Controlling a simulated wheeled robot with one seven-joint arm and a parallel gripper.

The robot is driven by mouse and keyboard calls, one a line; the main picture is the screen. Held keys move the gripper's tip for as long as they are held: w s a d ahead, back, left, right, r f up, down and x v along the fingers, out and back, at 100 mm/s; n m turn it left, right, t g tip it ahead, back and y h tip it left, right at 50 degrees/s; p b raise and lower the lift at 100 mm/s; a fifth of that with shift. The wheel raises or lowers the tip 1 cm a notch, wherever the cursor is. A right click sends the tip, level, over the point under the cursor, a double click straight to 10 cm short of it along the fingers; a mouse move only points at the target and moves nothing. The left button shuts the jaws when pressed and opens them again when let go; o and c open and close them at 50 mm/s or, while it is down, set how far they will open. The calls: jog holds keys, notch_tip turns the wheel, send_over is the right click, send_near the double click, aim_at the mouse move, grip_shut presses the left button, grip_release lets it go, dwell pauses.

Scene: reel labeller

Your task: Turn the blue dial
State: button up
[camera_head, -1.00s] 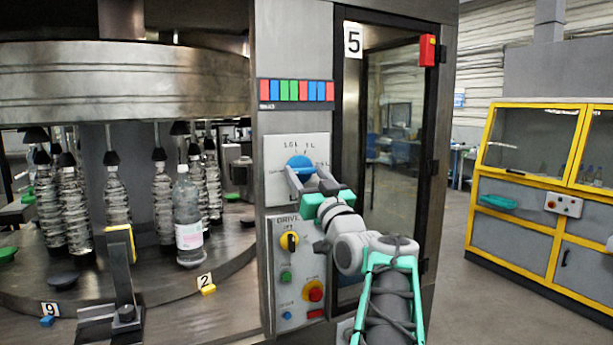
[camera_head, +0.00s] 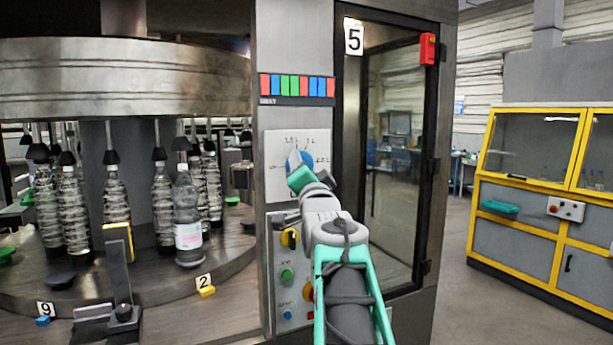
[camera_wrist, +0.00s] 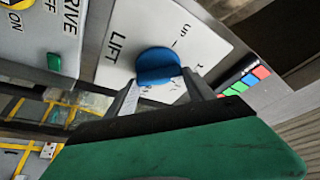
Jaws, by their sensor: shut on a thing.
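The blue dial (camera_head: 300,160) sits on a white marked plate on the machine's grey column. In the wrist view the dial (camera_wrist: 157,66) shows beside the word LIFT, with printed marks around it. My gripper (camera_head: 298,165) is at the dial, shut on it. In the wrist view the two grey fingers of my gripper (camera_wrist: 160,90) stand on either side of the dial's grip. The lower part of the dial is partly hidden by my gripper in the head view.
A glass door (camera_head: 395,160) is to the right. Bottles stand on the carousel (camera_head: 150,270) at left. A yellow-framed cabinet (camera_head: 525,235) stands far right.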

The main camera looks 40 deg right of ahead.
jog(key=shift+m+g+b, duration=0.3)
jog(key=shift+m+g, duration=0.45)
jog(key=shift+m, duration=1.1)
jog(key=shift+m+g+b, duration=0.3)
jog(key=shift+m+g, duration=0.45)
jog(key=shift+m, duration=1.1)
jog(key=o, duration=1.4)
jog(key=shift+a, duration=0.1)
jog(key=shift+c, duration=0.2)
jog(key=b+v, duration=0.2)
jog(key=v, duration=0.5)
jog(key=shift+s+a+b, duration=0.25)
jog(key=shift+a+b, duration=0.05)
